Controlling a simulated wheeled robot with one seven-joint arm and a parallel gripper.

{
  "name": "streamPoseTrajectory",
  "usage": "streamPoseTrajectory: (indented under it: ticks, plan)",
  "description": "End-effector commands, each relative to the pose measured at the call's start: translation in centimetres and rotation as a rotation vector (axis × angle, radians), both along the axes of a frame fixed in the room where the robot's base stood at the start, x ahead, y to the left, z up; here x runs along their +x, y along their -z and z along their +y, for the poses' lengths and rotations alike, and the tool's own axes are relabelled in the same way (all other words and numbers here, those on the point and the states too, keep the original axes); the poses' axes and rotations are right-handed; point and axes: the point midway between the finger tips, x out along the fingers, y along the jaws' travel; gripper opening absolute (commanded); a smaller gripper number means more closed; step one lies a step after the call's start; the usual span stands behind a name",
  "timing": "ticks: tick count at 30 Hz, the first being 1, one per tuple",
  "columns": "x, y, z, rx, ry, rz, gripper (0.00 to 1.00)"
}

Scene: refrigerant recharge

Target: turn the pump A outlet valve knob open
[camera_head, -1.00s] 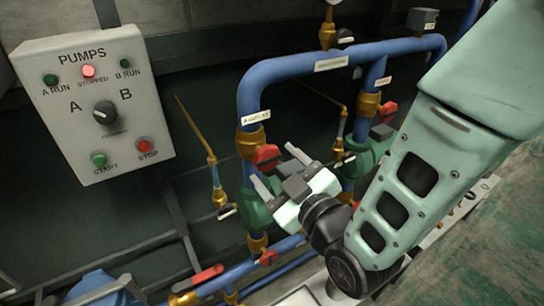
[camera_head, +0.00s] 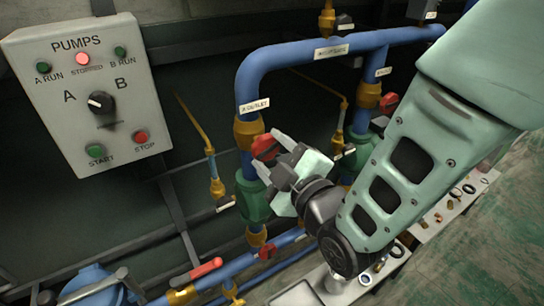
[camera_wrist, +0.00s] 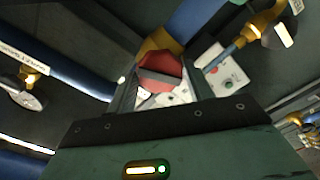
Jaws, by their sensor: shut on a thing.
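The pump A outlet valve knob (camera_head: 265,147) is red and sits on a brass valve in the blue vertical pipe, just below the "A OUTLET" label (camera_head: 254,106). My gripper (camera_head: 278,150) reaches it from the right and is shut on it. In the wrist view the red knob (camera_wrist: 160,76) lies between the two fingertips of my gripper (camera_wrist: 160,88), with a grey band across it. The fingers hide part of the knob and valve in the head view.
The pumps panel (camera_head: 88,85) hangs at the left, its red "STOPPED" lamp lit. A second red knob (camera_head: 389,103) is on the parallel pipe to the right. A green pump body (camera_head: 253,204) is below my gripper. A red-handled lever (camera_head: 205,268) is lower left.

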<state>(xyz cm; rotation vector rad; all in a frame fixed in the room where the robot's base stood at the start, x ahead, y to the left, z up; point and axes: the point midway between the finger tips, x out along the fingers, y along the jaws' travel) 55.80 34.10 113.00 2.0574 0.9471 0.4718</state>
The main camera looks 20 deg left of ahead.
Motion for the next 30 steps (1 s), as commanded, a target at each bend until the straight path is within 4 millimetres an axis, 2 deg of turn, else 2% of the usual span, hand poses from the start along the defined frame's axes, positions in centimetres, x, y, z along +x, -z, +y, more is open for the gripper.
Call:
streamPoseTrajectory:
  ticks: [7, 16, 26, 30]
  plan:
    - [-0.10, 0.31, -0.11, -0.018, 0.000, -0.011, 0.24]
    - [-0.13, 0.43, -0.10, -0.235, -0.001, -0.264, 0.24]
    - [-0.11, 0.34, -0.13, -0.264, -0.002, -0.293, 0.24]
    - [-0.19, 0.47, -0.08, -0.330, -0.003, -0.374, 0.24]
